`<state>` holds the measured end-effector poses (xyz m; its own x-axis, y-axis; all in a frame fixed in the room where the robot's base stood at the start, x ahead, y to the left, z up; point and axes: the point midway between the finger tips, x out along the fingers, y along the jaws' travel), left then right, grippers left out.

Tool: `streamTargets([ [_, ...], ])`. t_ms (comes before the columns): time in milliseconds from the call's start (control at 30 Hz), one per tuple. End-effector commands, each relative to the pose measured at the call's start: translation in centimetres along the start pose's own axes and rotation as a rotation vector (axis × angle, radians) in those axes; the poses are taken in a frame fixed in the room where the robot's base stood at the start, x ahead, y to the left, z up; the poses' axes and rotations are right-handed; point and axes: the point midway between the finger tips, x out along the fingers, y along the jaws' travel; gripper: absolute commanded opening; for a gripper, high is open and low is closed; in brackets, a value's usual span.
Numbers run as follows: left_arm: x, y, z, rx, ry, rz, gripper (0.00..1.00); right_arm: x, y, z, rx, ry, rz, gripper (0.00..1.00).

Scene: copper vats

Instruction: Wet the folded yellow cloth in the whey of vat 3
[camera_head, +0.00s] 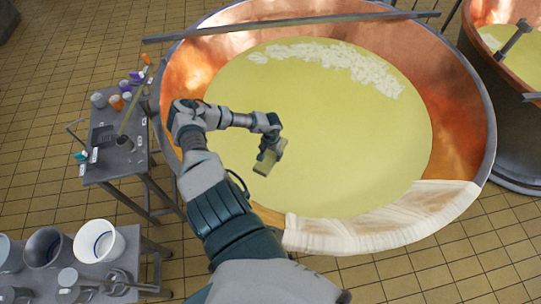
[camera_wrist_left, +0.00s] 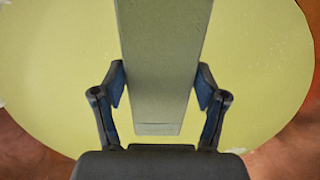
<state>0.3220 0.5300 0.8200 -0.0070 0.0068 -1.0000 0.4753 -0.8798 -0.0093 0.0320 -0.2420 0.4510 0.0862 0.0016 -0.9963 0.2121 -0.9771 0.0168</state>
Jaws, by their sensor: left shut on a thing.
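The copper vat (camera_head: 455,120) fills the middle of the head view, holding pale yellow-green whey (camera_head: 340,150). I cannot read a number on it. My left gripper (camera_head: 268,150) reaches over the vat's left part, above the whey. It is shut on the folded yellow cloth (camera_head: 266,162), a small olive-yellow block hanging below the fingers. In the left wrist view the cloth (camera_wrist_left: 160,70) stands between both fingers, with the whey (camera_wrist_left: 60,90) behind it. I cannot tell whether the cloth touches the whey. My right gripper is not in view.
White curds (camera_head: 340,60) float at the far side. A bar (camera_head: 290,26) crosses the vat's far rim. A whitish cloth (camera_head: 380,222) drapes the near rim. Small tables with jars (camera_head: 98,100) and a white bucket (camera_head: 98,241) stand left. Another vat (camera_head: 480,45) is at upper right.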

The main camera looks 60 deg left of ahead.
Motion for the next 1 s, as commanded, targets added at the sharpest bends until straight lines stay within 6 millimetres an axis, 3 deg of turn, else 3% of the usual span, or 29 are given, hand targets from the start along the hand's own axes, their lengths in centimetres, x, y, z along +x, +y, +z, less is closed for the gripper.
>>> streamTargets([
  [33,-1.1,0.0,-0.1,0.000,0.002,0.000,0.14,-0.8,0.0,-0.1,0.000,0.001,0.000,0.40],
  [500,-7.3,0.0,-0.1,0.000,0.004,0.000,0.14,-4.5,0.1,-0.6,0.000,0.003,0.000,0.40],
  [1000,-13.0,0.0,0.0,0.001,0.002,0.000,0.14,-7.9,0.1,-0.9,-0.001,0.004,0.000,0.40],
])
